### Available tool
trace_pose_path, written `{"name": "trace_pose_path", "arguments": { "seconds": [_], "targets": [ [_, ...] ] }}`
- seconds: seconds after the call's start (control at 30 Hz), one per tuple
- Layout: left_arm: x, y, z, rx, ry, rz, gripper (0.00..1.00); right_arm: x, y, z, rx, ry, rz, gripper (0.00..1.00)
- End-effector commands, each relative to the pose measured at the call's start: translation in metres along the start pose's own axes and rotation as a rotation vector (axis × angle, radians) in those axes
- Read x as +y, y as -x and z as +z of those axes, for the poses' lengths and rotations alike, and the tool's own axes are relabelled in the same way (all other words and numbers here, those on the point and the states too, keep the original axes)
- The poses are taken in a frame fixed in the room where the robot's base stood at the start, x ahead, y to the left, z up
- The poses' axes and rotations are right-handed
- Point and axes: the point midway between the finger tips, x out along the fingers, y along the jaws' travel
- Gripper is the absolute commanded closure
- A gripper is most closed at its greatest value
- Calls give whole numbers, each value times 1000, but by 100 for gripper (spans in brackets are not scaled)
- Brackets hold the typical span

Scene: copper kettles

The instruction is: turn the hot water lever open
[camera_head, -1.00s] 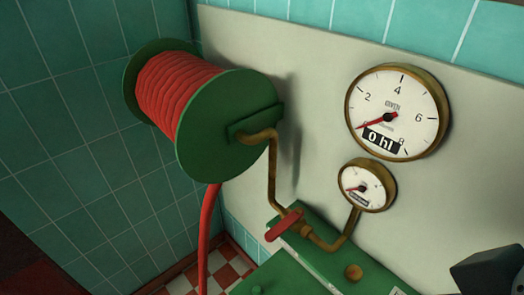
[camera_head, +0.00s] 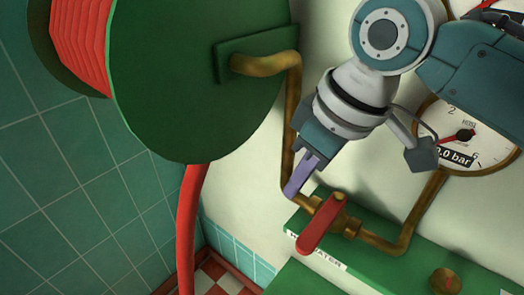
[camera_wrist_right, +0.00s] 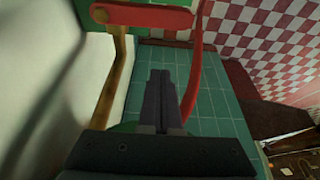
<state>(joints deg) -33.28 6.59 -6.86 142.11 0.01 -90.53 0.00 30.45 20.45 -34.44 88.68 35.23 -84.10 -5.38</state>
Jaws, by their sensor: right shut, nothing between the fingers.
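The red hot water lever (camera_head: 323,222) is on the brass valve and slants down-left from its pivot, above a white label partly reading "WATER". In the right wrist view the lever (camera_wrist_right: 150,15) crosses the top, beyond the fingertips. My right gripper (camera_head: 291,194) is shut and empty, with its tips just up-left of the lever and overlapping the brass pipe in the picture. Its closed fingers (camera_wrist_right: 160,74) point toward the lever in the wrist view. I see a gap there and cannot confirm contact. My left gripper is not in view.
A green hose reel (camera_head: 195,75) stands at upper left, its red hose (camera_head: 190,225) hanging down. The brass pipe (camera_head: 291,125) runs from the reel to the valve. A pressure gauge (camera_head: 465,150) is partly behind my arm. A green box (camera_head: 390,262) lies below.

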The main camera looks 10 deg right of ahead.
Motion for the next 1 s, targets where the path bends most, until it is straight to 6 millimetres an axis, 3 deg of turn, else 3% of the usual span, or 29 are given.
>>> {"name": "trace_pose_path", "arguments": {
  "seconds": [0.1, 0.37, 0.43, 0.6, 1.0],
  "targets": [
    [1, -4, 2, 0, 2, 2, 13, -1, -27, 1, -3, -1, -1, 100],
    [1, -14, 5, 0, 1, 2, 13, 0, -72, 1, -1, 0, 1, 100],
    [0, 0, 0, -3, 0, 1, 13, 0, -61, 11, -3, 1, 2, 100],
    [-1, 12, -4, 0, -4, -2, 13, 0, -56, 30, -2, 1, 1, 100],
    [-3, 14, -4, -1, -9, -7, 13, 0, -56, 38, 1, 1, 1, 100]
  ]
}}
